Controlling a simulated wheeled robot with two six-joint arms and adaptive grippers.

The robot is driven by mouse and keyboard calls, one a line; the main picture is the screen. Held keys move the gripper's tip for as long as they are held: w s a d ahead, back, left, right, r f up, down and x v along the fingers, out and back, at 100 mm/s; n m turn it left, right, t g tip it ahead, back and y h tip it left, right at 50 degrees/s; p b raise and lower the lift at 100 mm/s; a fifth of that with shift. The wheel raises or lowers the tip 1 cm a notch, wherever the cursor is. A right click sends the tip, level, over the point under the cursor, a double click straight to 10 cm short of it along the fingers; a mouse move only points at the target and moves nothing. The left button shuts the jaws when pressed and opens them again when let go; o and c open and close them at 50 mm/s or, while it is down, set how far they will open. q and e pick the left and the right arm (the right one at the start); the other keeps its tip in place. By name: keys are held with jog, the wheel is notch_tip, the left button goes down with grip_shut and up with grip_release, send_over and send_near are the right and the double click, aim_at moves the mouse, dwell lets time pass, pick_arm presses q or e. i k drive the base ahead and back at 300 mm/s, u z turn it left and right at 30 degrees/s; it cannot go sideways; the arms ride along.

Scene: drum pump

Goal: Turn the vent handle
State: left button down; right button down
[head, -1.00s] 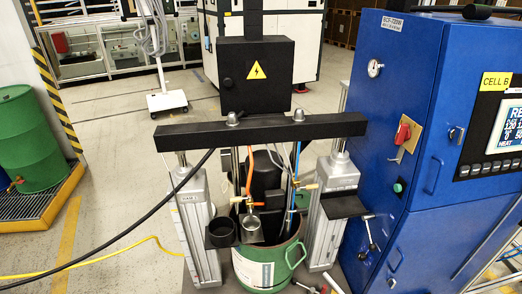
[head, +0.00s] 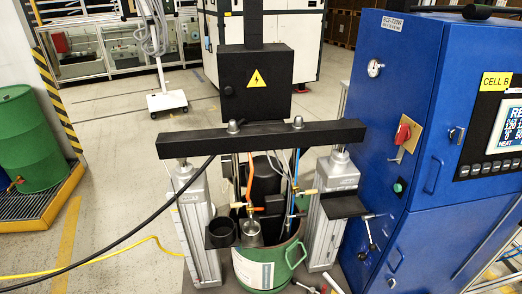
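A drum pump press stands in the middle of the head view, with a black crossbeam (head: 270,137) across two grey columns (head: 197,225). A small brass valve with a handle (head: 240,206) sits on the orange hose above the drum. A second brass valve (head: 306,191) with an orange end sits to its right, by the blue line. I cannot tell which of these is the vent handle. The green drum (head: 284,258) stands below, open at the top, with the follower parts inside it partly hidden. Neither of my grippers is in view.
A blue cabinet (head: 420,180) with a red switch (head: 402,134) stands close on the right. A lever (head: 371,235) sticks out beside the right column. Black and yellow cables (head: 130,243) cross the left floor. A green barrel (head: 32,140) stands at the far left.

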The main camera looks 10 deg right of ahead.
aim_at(302, 214)
jog(key=u, duration=2.65)
jog(key=k, duration=0.8)
jog(key=z, duration=1.45)
